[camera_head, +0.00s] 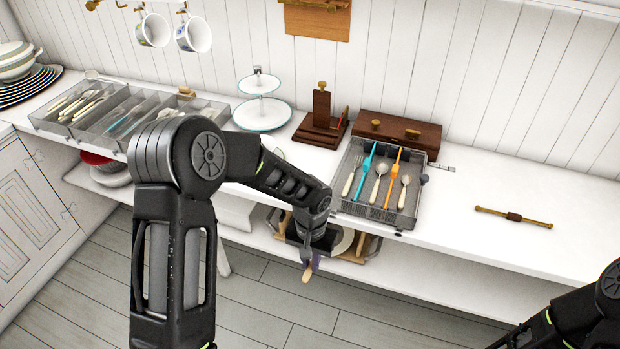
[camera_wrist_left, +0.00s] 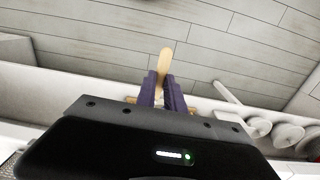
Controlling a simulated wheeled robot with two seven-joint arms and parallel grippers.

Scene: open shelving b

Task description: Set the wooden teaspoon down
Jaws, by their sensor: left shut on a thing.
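My left gripper (camera_head: 312,262) is shut on the wooden teaspoon (camera_head: 307,274) and holds it in front of the counter's front edge, above the floor. In the left wrist view the teaspoon (camera_wrist_left: 165,60) is a tan, rounded end sticking out past the two purple fingertips (camera_wrist_left: 163,92); the rest of it is hidden between the fingers. The wire-mesh tray (camera_head: 345,209) on the counter, right of the gripper, holds several pieces of cutlery. My right arm shows only in part at the lower right, and its gripper is out of view.
The white counter (camera_head: 480,225) has free room right of the mesh tray, around a brass-and-wood handle (camera_head: 513,216). A long grey cutlery organizer (camera_head: 52,124) and a two-tier stand (camera_head: 262,113) are at left. A lower shelf (camera_head: 450,262) runs under the counter.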

